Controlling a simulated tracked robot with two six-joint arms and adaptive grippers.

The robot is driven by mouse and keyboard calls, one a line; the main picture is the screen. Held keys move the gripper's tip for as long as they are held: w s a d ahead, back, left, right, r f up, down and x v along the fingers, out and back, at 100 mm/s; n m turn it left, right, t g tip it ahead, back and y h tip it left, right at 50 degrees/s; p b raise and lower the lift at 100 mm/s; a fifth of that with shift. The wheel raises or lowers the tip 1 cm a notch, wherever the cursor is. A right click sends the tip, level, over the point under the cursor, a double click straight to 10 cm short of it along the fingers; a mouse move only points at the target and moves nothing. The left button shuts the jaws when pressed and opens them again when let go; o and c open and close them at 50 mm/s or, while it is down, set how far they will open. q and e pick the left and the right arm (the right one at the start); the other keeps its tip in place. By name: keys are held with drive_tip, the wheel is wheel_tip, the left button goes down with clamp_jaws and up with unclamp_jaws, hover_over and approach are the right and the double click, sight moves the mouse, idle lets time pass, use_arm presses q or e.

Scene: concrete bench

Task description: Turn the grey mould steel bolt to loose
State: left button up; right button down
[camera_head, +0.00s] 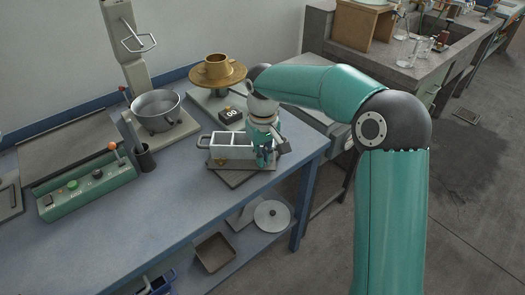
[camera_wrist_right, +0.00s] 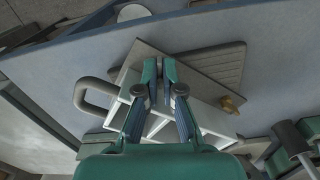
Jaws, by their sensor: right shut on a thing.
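The grey mould (camera_head: 228,152) is a pale metal box with open compartments and a loop handle at its left end. It sits on a dark grey base plate (camera_head: 238,179) near the bench's right end. My right gripper (camera_head: 263,160) is at the mould's right end, pointing down. In the right wrist view, its fingertips (camera_wrist_right: 159,72) are close together at the mould's edge. They are shut on the steel bolt, which the fingers hide, so its turn angle cannot be told. A small brass-coloured part (camera_wrist_right: 230,104) shows on the mould's other side. My left gripper is out of view.
A timer (camera_head: 231,115) and a brass pot (camera_head: 218,70) on a plate stand behind the mould. A steel bowl (camera_head: 157,108) and a dark cup (camera_head: 144,157) stand to the left. A control box (camera_head: 90,187) lies farther left. The blue bench front is clear.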

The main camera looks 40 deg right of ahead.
drive_tip(key=n+p, duration=0.3)
drive_tip(key=n, duration=0.2)
drive_tip(key=shift+d+r+n, duration=0.1)
drive_tip(key=shift+r+n, duration=0.05)
drive_tip(key=shift+n, duration=0.15)
drive_tip(key=shift+w+n+p, duration=0.1)
drive_tip(key=shift+n+p, duration=0.7)
drive_tip(key=shift+n, duration=1.3)
drive_tip(key=c, duration=1.6)
unclamp_jaws()
